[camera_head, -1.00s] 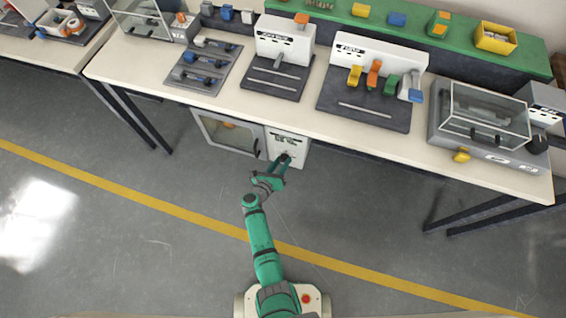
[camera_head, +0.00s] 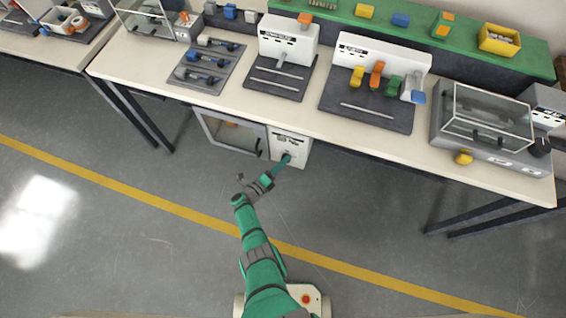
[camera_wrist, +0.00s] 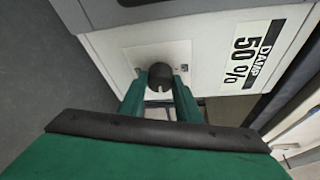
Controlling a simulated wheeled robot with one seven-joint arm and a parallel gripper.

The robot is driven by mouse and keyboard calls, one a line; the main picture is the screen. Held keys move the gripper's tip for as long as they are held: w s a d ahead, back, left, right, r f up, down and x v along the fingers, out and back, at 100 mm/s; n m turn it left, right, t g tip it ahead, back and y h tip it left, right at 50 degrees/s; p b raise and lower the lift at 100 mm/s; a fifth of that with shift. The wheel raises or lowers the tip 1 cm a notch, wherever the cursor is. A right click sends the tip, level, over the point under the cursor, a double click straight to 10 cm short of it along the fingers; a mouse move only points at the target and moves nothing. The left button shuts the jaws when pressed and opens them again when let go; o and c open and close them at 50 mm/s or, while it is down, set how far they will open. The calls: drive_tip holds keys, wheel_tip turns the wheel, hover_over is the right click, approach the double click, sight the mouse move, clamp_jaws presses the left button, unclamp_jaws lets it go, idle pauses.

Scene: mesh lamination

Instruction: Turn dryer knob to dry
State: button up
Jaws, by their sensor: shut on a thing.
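The dryer (camera_head: 231,130) stands under the workbench, with a glass door at its left and a white control panel (camera_head: 290,148) at its right. In the wrist view the panel carries a label (camera_wrist: 252,55) reading "DAMP 50 %". The dark round knob (camera_wrist: 160,77) sits on a light plate beside that label. My gripper (camera_head: 287,158) reaches the front of the panel. In the wrist view its green fingers (camera_wrist: 161,85) are on both sides of the knob and shut on it. The knob's pointer direction cannot be told clearly.
The workbench (camera_head: 330,128) overhangs the dryer, carrying several tool stations and a clear-lidded box (camera_head: 487,118). Table legs (camera_head: 145,118) stand left of the dryer. The grey floor in front, crossed by a yellow line (camera_head: 340,265), is clear.

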drive_tip(key=shift+a+n, duration=0.1)
drive_tip(key=shift+n, duration=0.3)
idle(0.3)
drive_tip(key=o, duration=1.1)
drive_tip(key=shift+c, duration=0.2)
drive_tip(key=f+v, duration=0.1)
drive_tip(key=v, duration=1)
drive_tip(key=shift+r, duration=0.3)
